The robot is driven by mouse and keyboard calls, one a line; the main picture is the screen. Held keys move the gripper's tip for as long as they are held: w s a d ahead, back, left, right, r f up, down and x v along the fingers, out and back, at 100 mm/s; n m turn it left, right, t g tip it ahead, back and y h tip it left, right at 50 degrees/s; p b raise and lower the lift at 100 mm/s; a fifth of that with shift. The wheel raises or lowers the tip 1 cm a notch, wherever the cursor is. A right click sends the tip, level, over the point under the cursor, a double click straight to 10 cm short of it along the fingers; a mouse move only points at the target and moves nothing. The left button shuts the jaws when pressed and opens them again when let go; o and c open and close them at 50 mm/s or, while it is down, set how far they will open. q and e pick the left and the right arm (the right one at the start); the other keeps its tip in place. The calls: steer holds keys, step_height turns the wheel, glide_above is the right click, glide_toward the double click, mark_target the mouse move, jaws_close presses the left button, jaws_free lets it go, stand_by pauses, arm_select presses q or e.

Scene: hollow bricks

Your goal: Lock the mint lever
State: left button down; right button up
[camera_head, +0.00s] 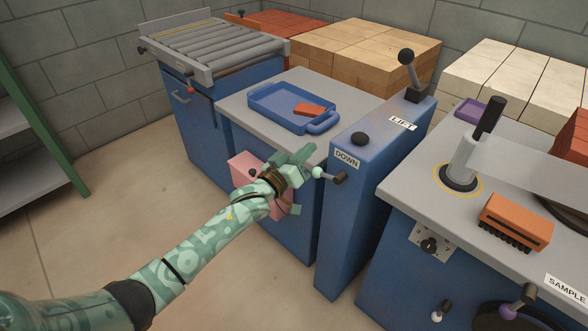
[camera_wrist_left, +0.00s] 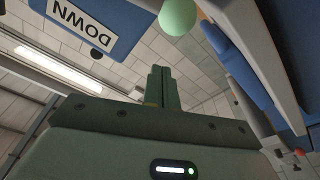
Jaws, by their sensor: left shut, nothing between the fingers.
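The mint lever is a short lever with a pale green ball (camera_head: 317,172) and a dark pivot on the narrow blue cabinet's side, below the DOWN label. Its ball (camera_wrist_left: 177,17) also shows large at the top of the left wrist view. My left gripper (camera_head: 303,155) is shut and empty, just left of the ball. In the left wrist view my closed fingers (camera_wrist_left: 159,75) point up below the ball, with a gap in the picture. I cannot tell whether they touch it. My right gripper is out of view.
A blue tray (camera_head: 262,112) with a red brick (camera_head: 309,109) sits on the table behind. A pink box (camera_head: 243,166) is partly behind my gripper. An orange brush (camera_head: 515,222) lies on the right table. A purple-knobbed lever (camera_head: 506,312) is lower right.

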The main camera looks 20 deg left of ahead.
mark_target(328, 175)
arm_select(q)
steer(key=f, duration=0.1)
steer(key=s+d+f+b, duration=0.1)
steer(key=f, duration=0.1)
steer(key=shift+s+d+f, duration=0.2)
steer(key=shift+s+d, duration=0.05)
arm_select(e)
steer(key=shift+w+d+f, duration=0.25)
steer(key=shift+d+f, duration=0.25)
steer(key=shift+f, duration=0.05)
arm_select(q)
steer(key=shift+f, duration=0.1)
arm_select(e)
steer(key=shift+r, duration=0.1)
arm_select(q)
steer(key=shift+n, duration=0.3)
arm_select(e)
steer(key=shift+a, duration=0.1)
